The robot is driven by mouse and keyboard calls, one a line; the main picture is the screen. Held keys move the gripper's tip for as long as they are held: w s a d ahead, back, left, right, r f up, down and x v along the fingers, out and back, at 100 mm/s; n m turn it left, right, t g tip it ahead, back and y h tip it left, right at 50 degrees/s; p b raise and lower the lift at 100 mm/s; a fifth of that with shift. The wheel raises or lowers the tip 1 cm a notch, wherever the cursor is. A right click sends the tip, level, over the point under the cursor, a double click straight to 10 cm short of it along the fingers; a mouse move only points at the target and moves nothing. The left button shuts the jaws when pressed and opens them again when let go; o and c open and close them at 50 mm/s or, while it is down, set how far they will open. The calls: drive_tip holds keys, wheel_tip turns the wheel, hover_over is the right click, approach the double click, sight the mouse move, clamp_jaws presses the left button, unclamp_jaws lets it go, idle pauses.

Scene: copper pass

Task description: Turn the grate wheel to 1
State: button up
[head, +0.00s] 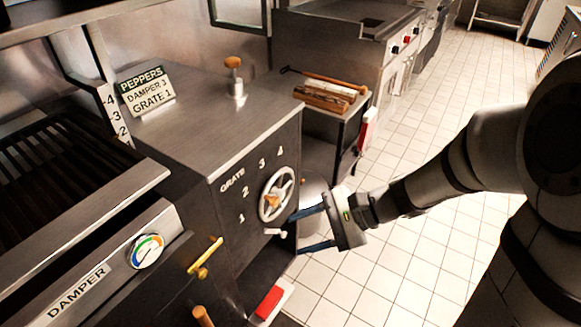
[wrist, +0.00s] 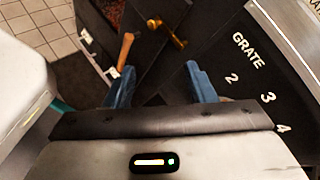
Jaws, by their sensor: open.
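The grate wheel (head: 277,195) is a pale spoked handwheel with a wooden knob, on the dark front of the steel cabinet. The label GRATE (head: 232,180) and the numbers 1 to 4 run in an arc around its left and top. I cannot tell which number the wheel is set to. My gripper (head: 297,233) is open and empty, its blue fingers pointing at the cabinet front just below and right of the wheel. Touching or apart, I cannot tell. In the wrist view my gripper (wrist: 160,84) shows both fingers spread; the wheel is not visible there.
A sign (head: 146,90) on the cabinet reads PEPPERS, DAMPER 3, GRATE 1. A brass handle (head: 205,257) and a damper dial (head: 147,251) are on the left. A red block (head: 269,302) lies low below the wheel. Tiled floor (head: 400,250) is clear to the right.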

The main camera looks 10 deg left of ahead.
drive_tip(key=w+a+f+m+t+y+b, duration=0.3)
drive_tip(key=w+a+f+m+y, duration=0.1)
drive_tip(key=w+f+m, duration=0.15)
drive_tip(key=m+t+b, duration=0.4)
drive_tip(key=m+t, duration=0.2)
drive_tip(key=m, duration=0.2)
approach(277, 202)
drive_tip(key=a, duration=0.3)
drive_tip(key=shift+t, duration=0.3)
drive_tip(key=x, duration=0.8)
drive_tip(key=shift+w+d+f, duration=0.1)
drive_tip(key=shift+w+d, duration=0.15)
drive_tip(key=shift+w, duration=0.15)
drive_tip(key=shift+c, duration=0.3)
clamp_jaws()
